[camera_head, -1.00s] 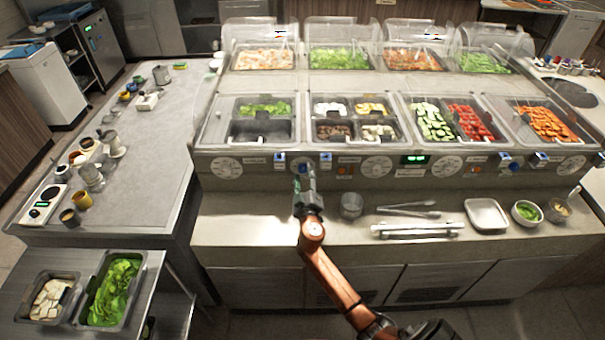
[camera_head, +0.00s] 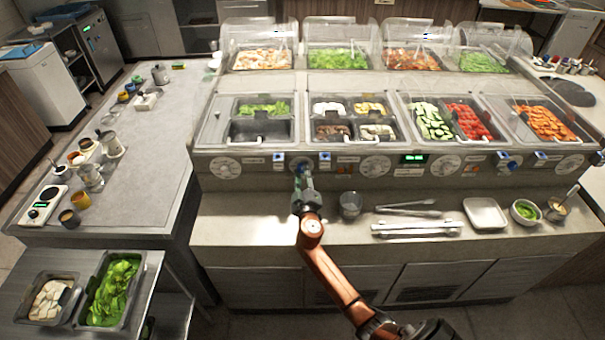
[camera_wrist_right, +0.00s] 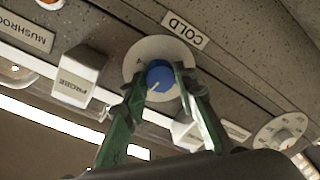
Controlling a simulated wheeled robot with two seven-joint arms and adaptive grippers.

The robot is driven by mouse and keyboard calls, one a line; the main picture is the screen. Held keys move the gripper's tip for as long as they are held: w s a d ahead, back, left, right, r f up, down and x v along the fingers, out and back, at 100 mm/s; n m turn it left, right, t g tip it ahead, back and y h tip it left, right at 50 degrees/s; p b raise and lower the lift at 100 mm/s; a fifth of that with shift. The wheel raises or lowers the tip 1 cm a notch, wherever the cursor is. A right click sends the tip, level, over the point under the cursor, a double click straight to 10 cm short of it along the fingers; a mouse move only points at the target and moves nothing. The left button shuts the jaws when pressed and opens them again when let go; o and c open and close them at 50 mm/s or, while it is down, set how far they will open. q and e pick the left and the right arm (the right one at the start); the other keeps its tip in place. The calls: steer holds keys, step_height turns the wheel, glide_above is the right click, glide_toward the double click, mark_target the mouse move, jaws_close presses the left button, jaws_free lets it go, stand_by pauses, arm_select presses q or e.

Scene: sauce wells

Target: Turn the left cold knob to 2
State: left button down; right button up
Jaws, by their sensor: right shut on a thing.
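The left cold knob is a blue knob (camera_wrist_right: 159,76) with a white pointer line, on a round white dial plate (camera_wrist_right: 140,52). The dial's numbers are too small to read. My right gripper (camera_wrist_right: 162,84) is shut on the knob, one green finger on each side. In the head view this gripper (camera_head: 302,172) reaches the counter's front panel and partly hides the knob. My left gripper is not in view.
A PROBE box (camera_wrist_right: 78,78) is close beside the dial. Larger white dials (camera_head: 376,167) and another blue knob (camera_head: 509,162) line the same panel. A metal cup (camera_head: 350,205), tongs (camera_head: 408,209) and a white tray (camera_head: 485,213) lie on the ledge right of my arm.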

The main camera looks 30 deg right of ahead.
steer(key=shift+n, duration=0.9)
steer(key=o, duration=1.2)
steer(key=shift+c, duration=0.2)
steer(key=shift+s, duration=0.1)
steer(key=v, duration=1.2)
steer(key=shift+r, duration=0.1)
